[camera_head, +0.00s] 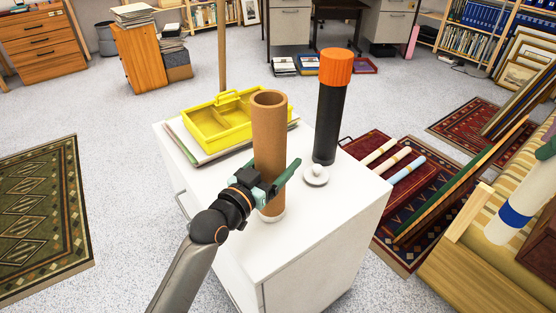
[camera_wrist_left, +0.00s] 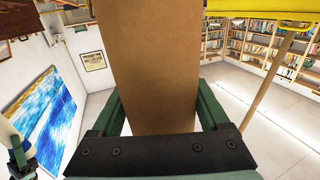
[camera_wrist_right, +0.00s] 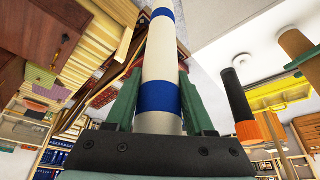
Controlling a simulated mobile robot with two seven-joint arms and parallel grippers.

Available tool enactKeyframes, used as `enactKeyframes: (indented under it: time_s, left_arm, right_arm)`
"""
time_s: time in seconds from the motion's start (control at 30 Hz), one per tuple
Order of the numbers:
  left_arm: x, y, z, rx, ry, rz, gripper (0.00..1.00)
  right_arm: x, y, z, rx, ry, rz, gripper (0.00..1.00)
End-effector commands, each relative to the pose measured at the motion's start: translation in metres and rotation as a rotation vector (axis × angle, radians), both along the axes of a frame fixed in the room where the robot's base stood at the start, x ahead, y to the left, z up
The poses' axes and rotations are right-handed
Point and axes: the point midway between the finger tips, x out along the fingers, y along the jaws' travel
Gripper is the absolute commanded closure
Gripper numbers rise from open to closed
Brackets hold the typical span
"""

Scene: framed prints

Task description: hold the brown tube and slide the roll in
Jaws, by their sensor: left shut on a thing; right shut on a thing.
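The brown tube (camera_head: 269,140) stands upright on the white cabinet, its open top facing up and a pale rim at its foot. My left gripper (camera_head: 275,185) is shut around its lower part; the tube also fills the middle of the left wrist view (camera_wrist_left: 150,65). The white roll with blue bands (camera_wrist_right: 160,55) is held in my right gripper (camera_wrist_right: 158,98), well away from the tube. In the head view, part of the roll (camera_head: 508,228) shows at the right edge, over the striped seat; its upper end is out of frame.
A black tube with an orange cap (camera_head: 334,105) stands on the white cabinet (camera_head: 300,235), with a small white cap (camera_head: 316,176) beside it. A yellow tray (camera_head: 215,125) lies behind the brown tube. Several slim rolls (camera_head: 395,160) lie on a red rug; a striped seat (camera_head: 480,255) is at right.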

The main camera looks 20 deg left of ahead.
Motion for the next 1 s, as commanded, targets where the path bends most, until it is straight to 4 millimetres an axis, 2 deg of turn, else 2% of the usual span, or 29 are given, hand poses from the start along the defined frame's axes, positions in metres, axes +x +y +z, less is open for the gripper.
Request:
enactKeyframes:
  time_s: [0.33, 0.37, 0.53, 0.83, 1.0]
  left_arm:
    - [0.000, 0.000, 0.000, 0.001, 0.001, 0.000, 0.99]
    - [0.000, 0.000, 0.000, 0.001, 0.001, 0.000, 0.20]
    - [0.000, 0.000, 0.000, 0.000, 0.001, 0.000, 0.00]
    - [-0.002, 0.001, 0.000, 0.001, 0.000, 0.000, 0.00]
    - [-0.020, 0.007, -0.001, 0.002, 0.003, 0.001, 0.00]
  right_arm:
    - [0.000, 0.000, 0.000, 0.000, -0.001, 0.000, 1.00]
    - [0.000, 0.000, 0.000, 0.000, -0.001, 0.000, 1.00]
    - [0.000, 0.000, 0.000, 0.000, -0.001, 0.000, 1.00]
    - [0.000, 0.000, 0.000, 0.000, -0.001, 0.000, 1.00]
    - [0.000, 0.000, 0.000, 0.000, -0.001, 0.000, 1.00]
